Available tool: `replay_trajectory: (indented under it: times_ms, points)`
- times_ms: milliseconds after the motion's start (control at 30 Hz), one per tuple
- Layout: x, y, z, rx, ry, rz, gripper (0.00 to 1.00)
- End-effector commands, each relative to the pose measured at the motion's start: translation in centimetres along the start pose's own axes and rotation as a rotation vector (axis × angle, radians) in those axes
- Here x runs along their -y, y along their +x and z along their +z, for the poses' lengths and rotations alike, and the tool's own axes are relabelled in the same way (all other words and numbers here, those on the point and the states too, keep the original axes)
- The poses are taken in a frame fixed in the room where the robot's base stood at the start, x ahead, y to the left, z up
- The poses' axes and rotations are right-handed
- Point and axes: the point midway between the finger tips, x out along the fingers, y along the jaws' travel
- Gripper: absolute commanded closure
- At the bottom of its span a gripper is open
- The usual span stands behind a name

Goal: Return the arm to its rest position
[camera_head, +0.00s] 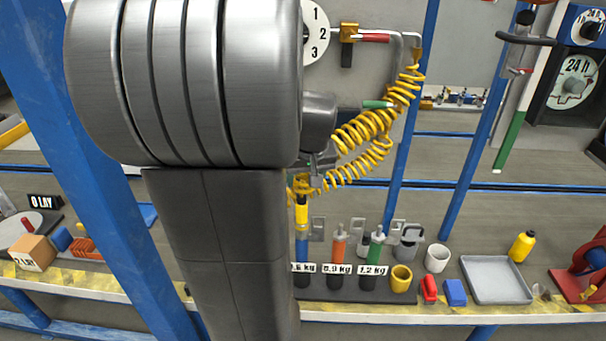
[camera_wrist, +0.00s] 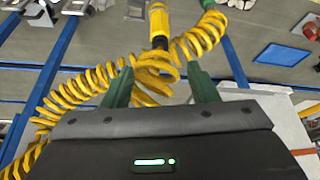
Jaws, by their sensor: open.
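My arm (camera_head: 225,230) fills the left middle of the head view and hides much behind it. My gripper (camera_wrist: 160,82) shows in the wrist view with two green fingers spread apart. No object is clearly held between them. A yellow coiled hose (camera_wrist: 75,90) passes at the fingers; whether it touches them I cannot tell. A yellow connector (camera_wrist: 159,20) with a dark collar shows beyond the fingertips. In the head view the hose (camera_head: 375,125) hangs right of my wrist, and the yellow connector (camera_head: 301,216) is upright over the tool row. The gripper's fingers are mostly hidden there.
Blue posts (camera_head: 409,130) stand beside and behind the arm. The bench below holds labelled handled tools (camera_head: 376,250), a yellow cup (camera_head: 401,279), a white cup (camera_head: 437,258), a grey tray (camera_head: 496,281) and a yellow bottle (camera_head: 522,246). A green-tipped rod (camera_head: 510,142) hangs at right.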

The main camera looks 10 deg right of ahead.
Motion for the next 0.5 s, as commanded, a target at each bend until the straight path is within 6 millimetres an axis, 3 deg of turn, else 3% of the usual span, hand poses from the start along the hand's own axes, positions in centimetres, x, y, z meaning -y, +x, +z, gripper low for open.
replay_trajectory:
  times_ms: [167, 500]
  points:
    - [0.0, 1.0, 0.0, 0.002, 0.000, -0.001, 0.47]
    - [0.0, 6.7, 0.1, 0.006, 0.000, -0.001, 0.47]
